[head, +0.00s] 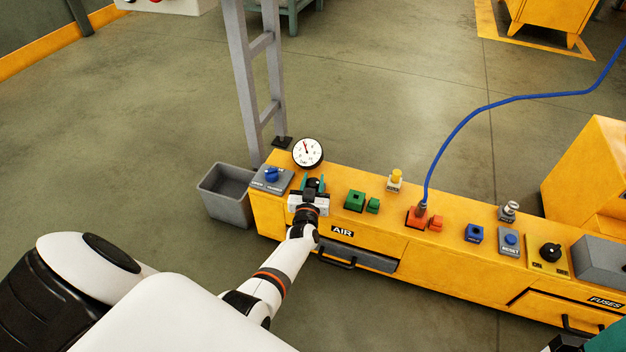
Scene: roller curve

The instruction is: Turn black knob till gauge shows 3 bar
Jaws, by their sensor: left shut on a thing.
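The pressure gauge (307,153), a round white dial with a black rim, stands at the back left of the yellow bench. Its needle points up and slightly left; the numbers are too small to read. My left gripper (313,184) is in front of and below the gauge, with its teal fingers shut on the black knob (315,183). White and teal parts at the bottom right edge seem to be of my right gripper, cut off by the frame.
A blue hose (470,112) rises from an orange block (418,215). A grey bin (228,193) stands at the left end, beside a grey post.

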